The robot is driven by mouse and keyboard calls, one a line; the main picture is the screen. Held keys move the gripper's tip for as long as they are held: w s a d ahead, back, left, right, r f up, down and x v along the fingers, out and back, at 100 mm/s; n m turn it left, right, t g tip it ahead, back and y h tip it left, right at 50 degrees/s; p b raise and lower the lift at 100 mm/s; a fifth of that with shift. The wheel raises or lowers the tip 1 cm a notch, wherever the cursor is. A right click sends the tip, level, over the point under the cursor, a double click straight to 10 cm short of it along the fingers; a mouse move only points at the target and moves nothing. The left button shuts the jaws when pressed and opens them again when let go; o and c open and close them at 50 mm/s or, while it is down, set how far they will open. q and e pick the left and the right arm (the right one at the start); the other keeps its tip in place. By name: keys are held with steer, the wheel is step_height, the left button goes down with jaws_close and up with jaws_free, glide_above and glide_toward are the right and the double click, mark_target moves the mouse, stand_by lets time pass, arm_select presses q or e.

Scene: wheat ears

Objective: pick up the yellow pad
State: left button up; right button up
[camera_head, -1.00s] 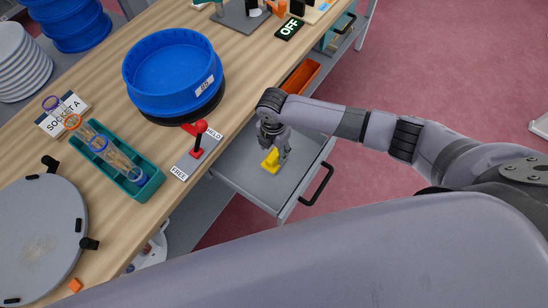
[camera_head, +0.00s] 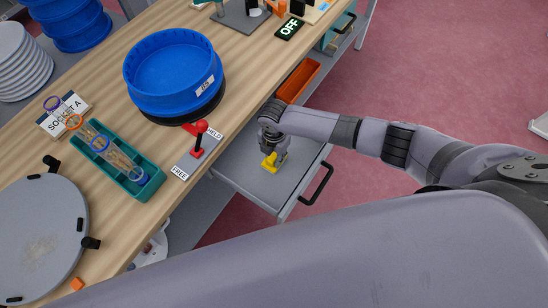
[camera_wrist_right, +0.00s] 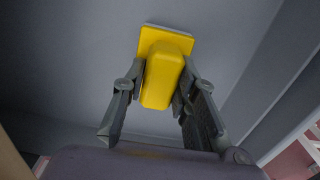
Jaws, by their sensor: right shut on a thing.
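The yellow pad (camera_head: 269,162) is in the open grey drawer (camera_head: 245,178) under the workbench. My right gripper (camera_head: 273,155) reaches down into the drawer and is shut on the pad. In the right wrist view the pad (camera_wrist_right: 162,75) shows a flat base and a raised block, and the fingers of my right gripper (camera_wrist_right: 160,92) press on both sides of the block. Whether the pad touches the drawer floor is hard to tell. My left gripper is not in view.
A black drawer handle (camera_head: 318,185) is at the drawer's front. A red-knobbed lever (camera_head: 200,138) stands on the bench edge beside the drawer. A blue sieve (camera_head: 172,75), a teal rack (camera_head: 118,165) and a grey round plate (camera_head: 40,240) are on the bench. An orange-red bin (camera_head: 298,80) sits beyond my arm.

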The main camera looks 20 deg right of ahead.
mark_target(274, 154)
jaws_close()
steer(key=shift+r, duration=0.15)
step_height(274, 154, up, 20)
steer(key=shift+b, duration=0.4)
